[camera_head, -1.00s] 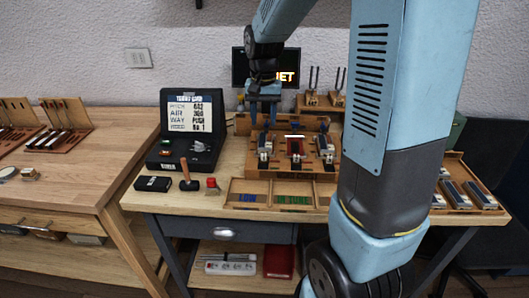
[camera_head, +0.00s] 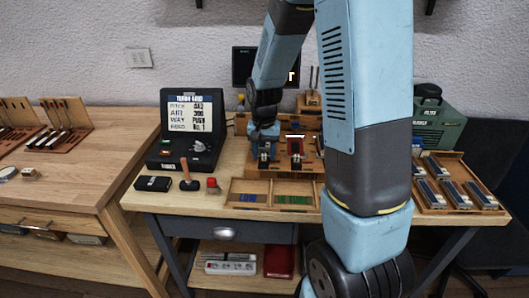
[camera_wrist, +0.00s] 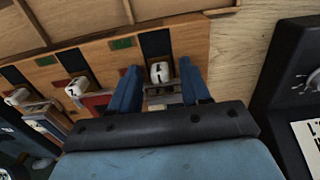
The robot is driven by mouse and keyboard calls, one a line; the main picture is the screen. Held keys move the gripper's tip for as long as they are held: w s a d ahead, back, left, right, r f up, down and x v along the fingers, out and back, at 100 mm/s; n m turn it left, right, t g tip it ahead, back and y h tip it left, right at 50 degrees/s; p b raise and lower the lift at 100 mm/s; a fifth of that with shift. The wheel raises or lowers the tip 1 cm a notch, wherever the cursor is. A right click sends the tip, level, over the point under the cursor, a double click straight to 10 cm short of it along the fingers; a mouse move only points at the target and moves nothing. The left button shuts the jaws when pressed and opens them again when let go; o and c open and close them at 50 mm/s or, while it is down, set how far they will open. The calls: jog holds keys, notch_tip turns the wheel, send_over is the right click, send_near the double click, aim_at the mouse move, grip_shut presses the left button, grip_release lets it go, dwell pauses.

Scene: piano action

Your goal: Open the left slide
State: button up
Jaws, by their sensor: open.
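The wooden test block (camera_head: 283,128) stands at the back of the bench, behind the sorting tray. The left slide, with a white numbered knob (camera_wrist: 160,72), sits between my fingers in the wrist view, at the right end of the row. In the head view the left slide (camera_head: 264,158) shows just below my gripper (camera_head: 263,138). My gripper is open, with one finger (camera_wrist: 125,92) on each side of the knob. I cannot tell whether the fingers touch it. The middle slide's knob (camera_wrist: 77,86) and the far knob (camera_wrist: 17,97) are to the left there.
The tuner box (camera_head: 187,130) with its lit screen stands close on the left. A black box (camera_head: 153,184), a wood-handled tool (camera_head: 189,175) and a red-topped item (camera_head: 213,186) lie in front of it. My arm hides the block's right end. A tray of reeds (camera_head: 452,188) is at right.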

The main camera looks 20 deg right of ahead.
jog(key=shift+c, duration=0.4)
grip_shut()
